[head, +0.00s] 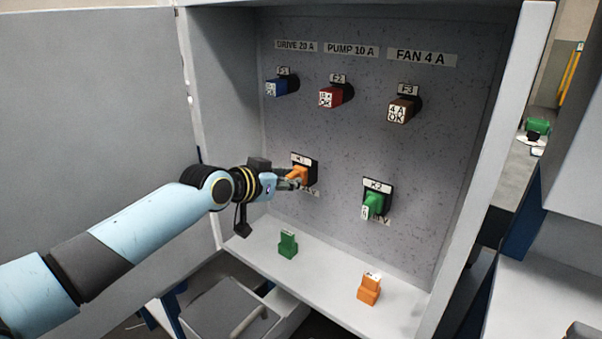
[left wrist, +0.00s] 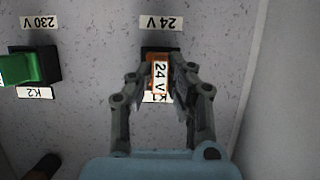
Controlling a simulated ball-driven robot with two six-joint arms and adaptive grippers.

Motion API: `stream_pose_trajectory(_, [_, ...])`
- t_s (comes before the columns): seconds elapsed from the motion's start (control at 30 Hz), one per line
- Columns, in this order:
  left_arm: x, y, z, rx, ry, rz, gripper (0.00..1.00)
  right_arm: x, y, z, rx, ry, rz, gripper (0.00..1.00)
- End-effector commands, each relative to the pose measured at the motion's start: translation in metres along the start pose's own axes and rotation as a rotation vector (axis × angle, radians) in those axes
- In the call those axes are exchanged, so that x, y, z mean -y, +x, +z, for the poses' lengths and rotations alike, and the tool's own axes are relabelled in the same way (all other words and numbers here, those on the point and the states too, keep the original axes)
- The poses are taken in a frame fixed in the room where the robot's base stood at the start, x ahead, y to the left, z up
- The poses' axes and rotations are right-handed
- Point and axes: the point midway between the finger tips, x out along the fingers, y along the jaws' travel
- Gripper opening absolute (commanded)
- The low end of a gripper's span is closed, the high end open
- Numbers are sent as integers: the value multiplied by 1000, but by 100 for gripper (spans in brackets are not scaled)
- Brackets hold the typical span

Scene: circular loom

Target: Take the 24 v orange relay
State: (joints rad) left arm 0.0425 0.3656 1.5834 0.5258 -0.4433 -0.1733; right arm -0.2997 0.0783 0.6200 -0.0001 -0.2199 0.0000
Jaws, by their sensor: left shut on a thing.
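The orange relay (head: 298,174) sits at the K1 socket (head: 311,167) on the cabinet's back panel. In the left wrist view the orange relay (left wrist: 159,76) carries a white label reading 24 V. My left gripper (head: 291,181) has its two fingers on either side of this relay and is shut on it; the gripper also shows in the left wrist view (left wrist: 158,88). The relay still appears to be at the socket. A second orange relay (head: 369,289) stands on the cabinet's bottom shelf; its label is too small to read. My right gripper is not in view.
A green relay (head: 374,205) is in socket K2 to the right. Another green relay (head: 288,244) stands on the shelf (head: 325,284). Blue (head: 280,88), red (head: 331,97) and brown (head: 401,110) fuses sit above. The cabinet door (head: 90,120) stands open at left.

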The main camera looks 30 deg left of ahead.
Motion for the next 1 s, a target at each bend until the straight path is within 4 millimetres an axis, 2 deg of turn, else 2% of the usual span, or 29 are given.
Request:
stream_pose_trajectory(0.27, [0, -8, 2, -1, 1, 0, 0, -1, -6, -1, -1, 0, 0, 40])
stream_pose_trajectory(0.6, [0, -40, 12, -2, 1, 0, 0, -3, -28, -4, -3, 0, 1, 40])
stream_pose_trajectory(1.0, [0, -44, 15, -1, 0, 0, 0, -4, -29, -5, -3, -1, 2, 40])
